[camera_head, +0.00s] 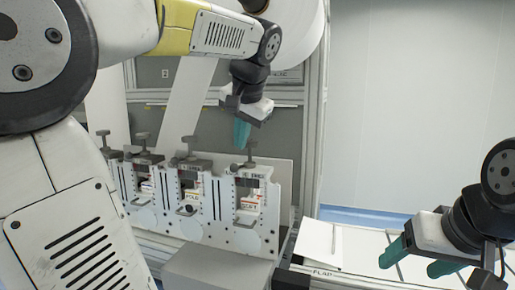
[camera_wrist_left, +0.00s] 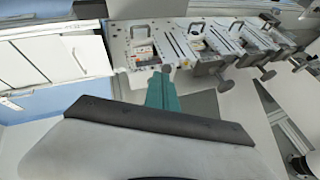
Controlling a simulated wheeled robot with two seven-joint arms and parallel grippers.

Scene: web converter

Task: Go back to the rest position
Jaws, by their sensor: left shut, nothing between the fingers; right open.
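My left gripper (camera_head: 242,133) is up in front of the machine, above the right end of a row of clamp units. Its teal fingers are together, pointing down, with nothing between them. In the left wrist view the left gripper (camera_wrist_left: 161,90) also shows its teal fingers together, in front of the clamp units. My right gripper (camera_head: 412,258) is at the lower right, over the white table. Its teal fingers are apart and nothing is between them.
The clamp units (camera_head: 212,205) stand in a row on the machine, with knobs on top and small labelled parts inside. A white web strip (camera_head: 188,105) hangs behind them. The space before the wall (camera_head: 415,110) is clear.

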